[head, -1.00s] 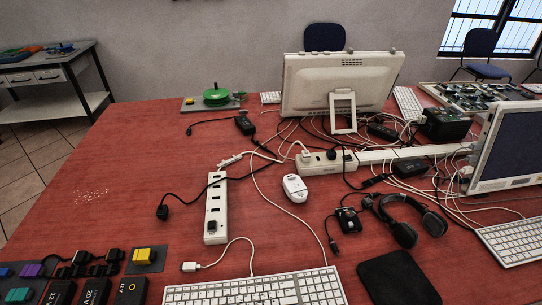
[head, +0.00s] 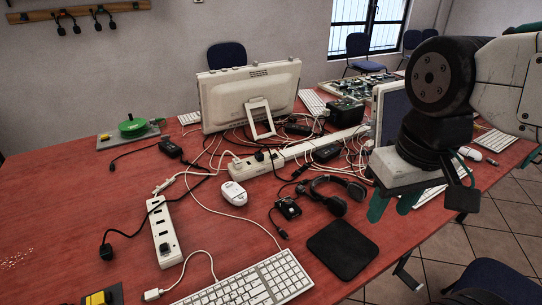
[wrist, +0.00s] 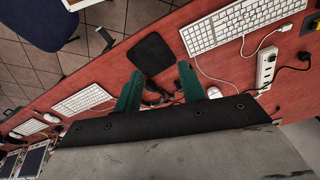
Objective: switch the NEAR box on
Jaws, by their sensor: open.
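No label in view says which box is the near one. A white socket strip (head: 163,230), the nearer of two, lies on the red table with a black plug or switch block at its front end. It also shows in the wrist view (wrist: 266,68). A second white strip (head: 243,168) lies farther back, with cables plugged in. A small black box (head: 288,208) lies by the headphones. My gripper (head: 393,203) hangs at the right, far from the strips. In the wrist view its green fingers (wrist: 158,70) are apart and hold nothing.
A black mat (head: 342,248), a keyboard (head: 240,287), a white mouse (head: 233,193) and headphones (head: 335,195) lie on the table (head: 60,200). A monitor (head: 250,97) stands at the back amid tangled cables. The table's left part is mostly clear.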

